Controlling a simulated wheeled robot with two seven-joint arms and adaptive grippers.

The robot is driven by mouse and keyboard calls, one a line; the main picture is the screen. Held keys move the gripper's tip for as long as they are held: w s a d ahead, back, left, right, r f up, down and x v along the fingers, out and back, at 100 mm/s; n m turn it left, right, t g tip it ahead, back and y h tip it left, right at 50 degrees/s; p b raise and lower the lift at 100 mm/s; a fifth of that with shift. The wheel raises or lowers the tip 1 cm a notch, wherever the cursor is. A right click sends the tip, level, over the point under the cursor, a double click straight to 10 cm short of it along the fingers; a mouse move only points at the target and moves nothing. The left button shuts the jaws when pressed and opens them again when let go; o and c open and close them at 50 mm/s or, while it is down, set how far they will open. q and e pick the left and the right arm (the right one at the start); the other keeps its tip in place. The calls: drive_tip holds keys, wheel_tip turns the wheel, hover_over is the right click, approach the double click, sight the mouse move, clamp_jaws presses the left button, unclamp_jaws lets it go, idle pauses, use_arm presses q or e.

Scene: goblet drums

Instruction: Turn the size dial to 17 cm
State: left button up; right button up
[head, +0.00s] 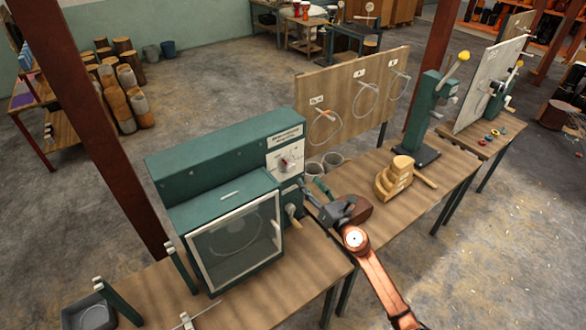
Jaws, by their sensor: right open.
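The size dial (285,162) is a small knob on a white panel with dark lettering, at the upper right of a green machine (222,140). A bit of red shows at the knob, but its scale and setting are too small to read. My right gripper (310,187) comes in from the lower right and is open. Its fingers point toward the machine's right side, below and to the right of the dial, and appear apart from the knob. My left gripper is out of view.
A wooden board (345,95) with wire loops rises behind.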

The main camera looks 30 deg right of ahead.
sight(292, 169)
drive_tip(key=w+n, duration=0.1)
drive_tip(key=w, duration=0.2)
drive_tip(key=w+a+n, duration=0.1)
drive_tip(key=w+n, duration=0.1)
drive_tip(key=w, duration=0.1)
drive_tip(key=w+n+g+y, duration=0.1)
drive_tip(key=w, duration=0.2)
drive_tip(key=shift+w+a+f+n, duration=0.15)
drive_tip(key=shift+w+a+n, duration=0.1)
drive_tip(key=shift+w+n, duration=0.1)
drive_tip(key=shift+c, duration=0.2)
drive_tip(key=c, duration=1.1)
